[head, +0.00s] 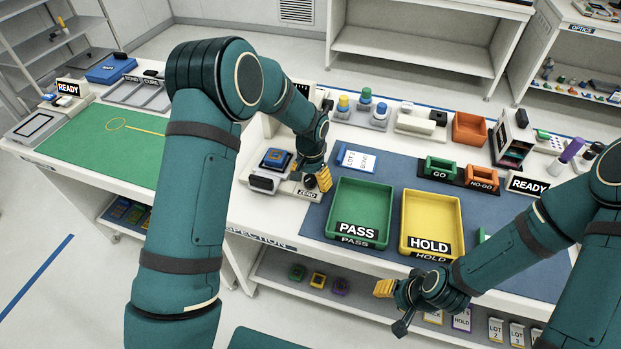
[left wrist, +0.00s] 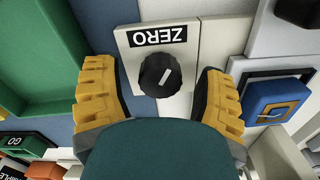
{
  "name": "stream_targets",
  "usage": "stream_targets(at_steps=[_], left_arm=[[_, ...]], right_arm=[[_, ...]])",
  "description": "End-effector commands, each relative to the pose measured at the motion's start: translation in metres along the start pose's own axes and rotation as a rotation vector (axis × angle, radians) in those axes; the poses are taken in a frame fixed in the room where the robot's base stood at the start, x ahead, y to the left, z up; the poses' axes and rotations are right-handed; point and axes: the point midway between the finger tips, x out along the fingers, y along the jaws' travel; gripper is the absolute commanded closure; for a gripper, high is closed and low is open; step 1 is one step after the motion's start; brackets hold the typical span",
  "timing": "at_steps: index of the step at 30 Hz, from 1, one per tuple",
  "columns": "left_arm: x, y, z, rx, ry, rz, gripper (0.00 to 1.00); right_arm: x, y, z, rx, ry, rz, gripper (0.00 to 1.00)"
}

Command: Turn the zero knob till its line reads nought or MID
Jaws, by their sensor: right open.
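The zero knob (left wrist: 160,72) is round and black with a short white line, which sits tilted in the left wrist view. It stands on a pale plate beside a black ZERO label (left wrist: 158,36), upside down there; the label also shows in the head view (head: 307,194). No nought or MID mark is readable. My left gripper (left wrist: 156,84) is open, its yellow fingers on either side of the knob with gaps showing. In the head view my left gripper (head: 318,178) is at the inspection bench unit. My right gripper (head: 392,292) is open and empty by the bench's front edge.
A green PASS tray (head: 334,207) and a yellow HOLD tray (head: 406,220) stand right of the knob on the blue mat (head: 312,222). A blue-topped device (head: 275,158) is close on the left. A white card (head: 357,158) lies behind the PASS tray.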

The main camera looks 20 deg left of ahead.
Motion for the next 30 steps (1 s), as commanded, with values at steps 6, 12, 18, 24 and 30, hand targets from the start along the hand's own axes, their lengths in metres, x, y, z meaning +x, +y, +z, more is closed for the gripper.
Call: stream_targets(at_steps=[6,12,18,24,30], left_arm=[[-0.001,0.000,0.000,-0.001,0.001,0.000,0.30],[-0.012,0.000,-0.001,-0.001,0.004,-0.001,0.30],[-0.049,0.000,-0.002,0.000,0.007,-0.001,0.30],[-0.088,0.000,-0.001,-0.001,0.006,-0.001,0.30],[-0.113,0.000,-0.001,-0.001,0.003,0.000,0.30]], right_arm=[[0.000,0.000,0.000,0.000,0.000,0.000,0.53],[0.000,0.000,0.000,0.000,0.000,0.000,0.53],[0.000,0.000,0.000,0.000,0.000,0.000,0.53],[0.000,0.000,0.000,0.000,0.000,0.000,0.53],[0.000,0.000,0.000,0.000,0.000,0.000,0.53]])
